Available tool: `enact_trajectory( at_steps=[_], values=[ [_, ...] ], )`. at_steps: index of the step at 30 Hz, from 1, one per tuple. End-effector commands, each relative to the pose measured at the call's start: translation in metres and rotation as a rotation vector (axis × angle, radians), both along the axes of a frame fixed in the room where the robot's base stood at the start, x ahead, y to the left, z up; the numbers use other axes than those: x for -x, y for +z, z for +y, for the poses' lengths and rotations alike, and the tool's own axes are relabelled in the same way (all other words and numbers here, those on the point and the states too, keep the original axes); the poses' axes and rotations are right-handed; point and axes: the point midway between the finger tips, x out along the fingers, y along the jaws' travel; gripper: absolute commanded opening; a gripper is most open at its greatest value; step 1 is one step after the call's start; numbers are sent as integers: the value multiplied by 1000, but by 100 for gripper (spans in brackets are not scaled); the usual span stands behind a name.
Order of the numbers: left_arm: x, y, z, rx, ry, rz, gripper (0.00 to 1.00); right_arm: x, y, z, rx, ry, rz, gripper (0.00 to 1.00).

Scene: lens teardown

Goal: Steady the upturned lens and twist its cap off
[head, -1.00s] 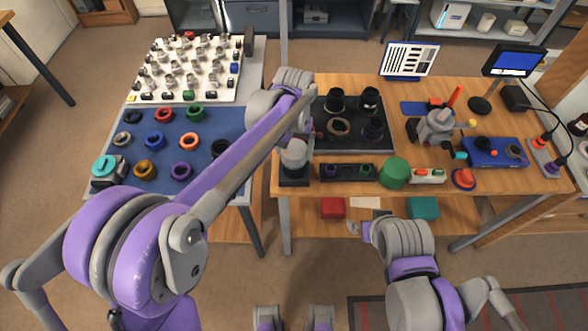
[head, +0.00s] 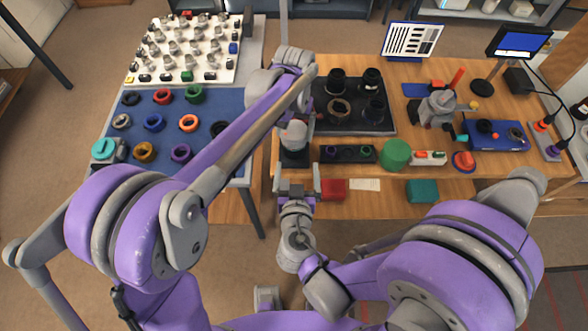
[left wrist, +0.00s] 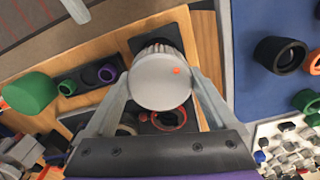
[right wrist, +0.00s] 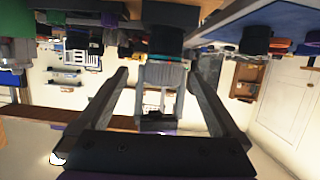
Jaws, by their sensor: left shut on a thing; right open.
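The upturned lens (head: 295,158) stands on its dark pad near the table's front left corner, its barrel black. Its grey ridged cap (head: 293,133) is on top; the cap (left wrist: 163,82) shows an orange dot in the left wrist view. My left gripper (head: 297,120) comes from above, with its fingers shut on either side of the cap. My right gripper (head: 298,172) is open and empty at the table's front edge, facing the lens. In the right wrist view the black barrel (right wrist: 165,38) and cap (right wrist: 165,74) lie ahead, beyond its open fingers.
A dark tray (head: 354,122) with lens parts lies behind the lens. A black holder (head: 347,154) and a green cylinder (head: 396,154) stand to its right. A blue mat (head: 222,124) with coloured rings covers the left table.

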Motion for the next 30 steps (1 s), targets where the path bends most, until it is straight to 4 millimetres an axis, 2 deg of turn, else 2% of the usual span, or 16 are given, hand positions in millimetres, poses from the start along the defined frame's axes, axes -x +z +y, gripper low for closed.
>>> enact_trajectory(
  at_steps=[4,7,21,25,30],
  values=[
    [0,0,0,-1,0,0,38,-1,1,8,-14,17,-26,100],
    [0,0,0,-1,0,0,38,-11,-2,8,-14,14,-27,100],
    [0,0,0,0,0,0,38,-91,-27,7,-13,13,-26,100],
    [0,0,0,0,0,0,38,-105,-31,7,-14,15,-25,100],
    [0,0,0,0,0,0,38,-112,-34,8,-14,15,-25,100]
  ],
)
